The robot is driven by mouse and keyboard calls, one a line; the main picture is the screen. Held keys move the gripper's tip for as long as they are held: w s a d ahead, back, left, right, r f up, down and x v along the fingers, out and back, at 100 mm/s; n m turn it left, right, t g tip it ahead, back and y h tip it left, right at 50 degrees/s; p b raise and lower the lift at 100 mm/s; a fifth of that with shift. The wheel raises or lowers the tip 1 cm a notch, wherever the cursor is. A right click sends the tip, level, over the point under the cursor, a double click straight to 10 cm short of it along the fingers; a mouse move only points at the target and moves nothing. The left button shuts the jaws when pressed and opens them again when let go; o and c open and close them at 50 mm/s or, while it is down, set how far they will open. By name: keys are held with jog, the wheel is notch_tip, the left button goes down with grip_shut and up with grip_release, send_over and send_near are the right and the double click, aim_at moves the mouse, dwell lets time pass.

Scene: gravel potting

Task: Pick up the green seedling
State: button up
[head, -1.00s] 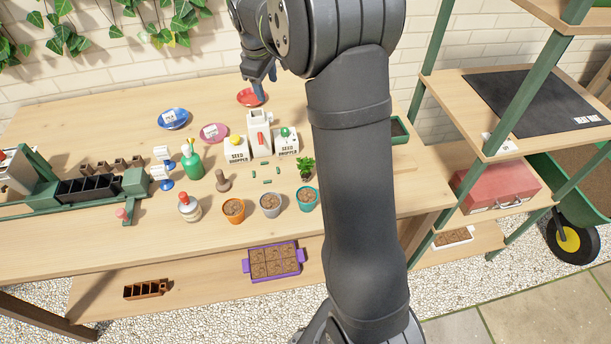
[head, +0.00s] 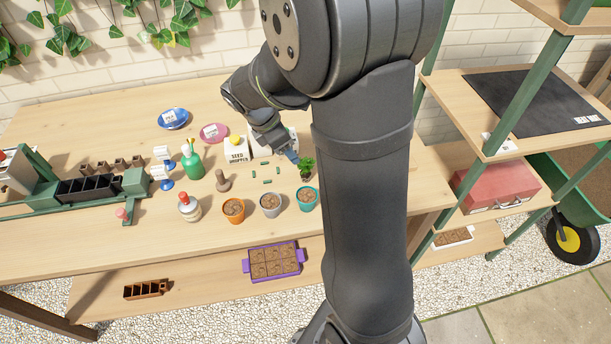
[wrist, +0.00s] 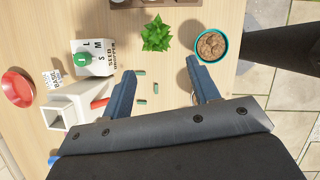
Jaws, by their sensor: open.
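The green seedling (head: 306,167) stands upright on the table, just behind the teal pot. It also shows in the wrist view (wrist: 157,35) at the top middle, as a leafy rosette from above. My gripper (head: 292,156) is above the table, close to the left of the seedling in the head view. The seedling lies beyond the fingertips, roughly in line with the gap, and is not touched. Its base is hidden by leaves in the wrist view.
The teal pot (wrist: 211,46) of soil stands right beside the seedling. A seed dropper with a green knob (wrist: 95,58) is to the left in the wrist view. Several small green capsules (head: 267,181) lie nearby. Grey (head: 270,205) and orange (head: 233,210) pots stand in the front row.

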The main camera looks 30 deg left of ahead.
jog(key=x, duration=1.4)
jog(key=shift+s+a, duration=0.15)
jog(key=c, duration=1)
